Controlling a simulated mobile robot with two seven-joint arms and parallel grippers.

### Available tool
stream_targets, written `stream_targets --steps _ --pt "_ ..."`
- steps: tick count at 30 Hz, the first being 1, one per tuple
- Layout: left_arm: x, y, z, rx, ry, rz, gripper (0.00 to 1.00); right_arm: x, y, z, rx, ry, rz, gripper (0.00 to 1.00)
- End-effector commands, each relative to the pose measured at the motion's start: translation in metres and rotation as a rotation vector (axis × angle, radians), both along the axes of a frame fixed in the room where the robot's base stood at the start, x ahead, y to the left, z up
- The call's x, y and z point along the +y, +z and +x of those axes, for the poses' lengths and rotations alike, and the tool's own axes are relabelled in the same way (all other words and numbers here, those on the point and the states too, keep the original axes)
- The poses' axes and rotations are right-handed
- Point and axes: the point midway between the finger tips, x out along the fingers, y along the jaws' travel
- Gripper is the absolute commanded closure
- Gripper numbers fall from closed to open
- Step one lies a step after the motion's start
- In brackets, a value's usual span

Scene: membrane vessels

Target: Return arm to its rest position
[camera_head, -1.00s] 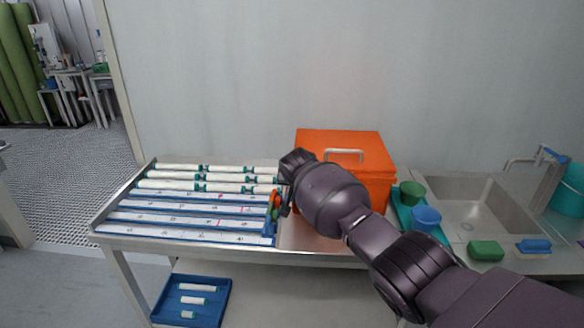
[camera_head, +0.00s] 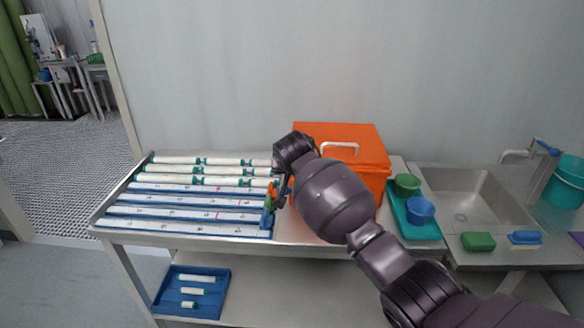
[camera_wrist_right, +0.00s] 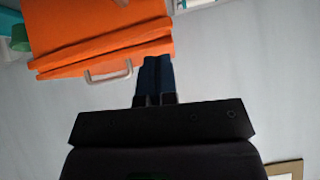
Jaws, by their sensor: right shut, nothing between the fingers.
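My right arm reaches in from the lower right in the head view, bent over the bench in front of the orange box (camera_head: 340,134). Its wrist is beside the left side of the box, and the gripper end is mostly hidden there. In the right wrist view my right gripper (camera_wrist_right: 157,75) shows two dark blue fingers together, with nothing between them. The orange box (camera_wrist_right: 100,35) and its handle appear inverted at the upper left of that view. My left gripper is not in view.
White membrane vessels (camera_head: 205,161) lie in rows on the metal bench tray, left of my arm. Small orange, green and blue parts (camera_head: 268,205) sit close to my wrist. A teal tray (camera_head: 425,230) with cups, and a sink (camera_head: 465,200), are right. A blue tray (camera_head: 214,302) is below.

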Motion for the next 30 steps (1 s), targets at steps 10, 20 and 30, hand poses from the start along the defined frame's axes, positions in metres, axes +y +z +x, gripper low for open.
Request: stream_targets --steps 10,20,30 --pt "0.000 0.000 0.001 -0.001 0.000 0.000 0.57 0.000 0.000 0.000 0.000 0.004 -0.004 1.00" --pt "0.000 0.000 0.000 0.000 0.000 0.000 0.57 0.026 0.050 0.009 -0.229 0.227 -0.041 1.00" --pt "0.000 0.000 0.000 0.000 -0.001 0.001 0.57 0.010 0.097 -0.004 -0.549 0.370 -0.020 1.00"
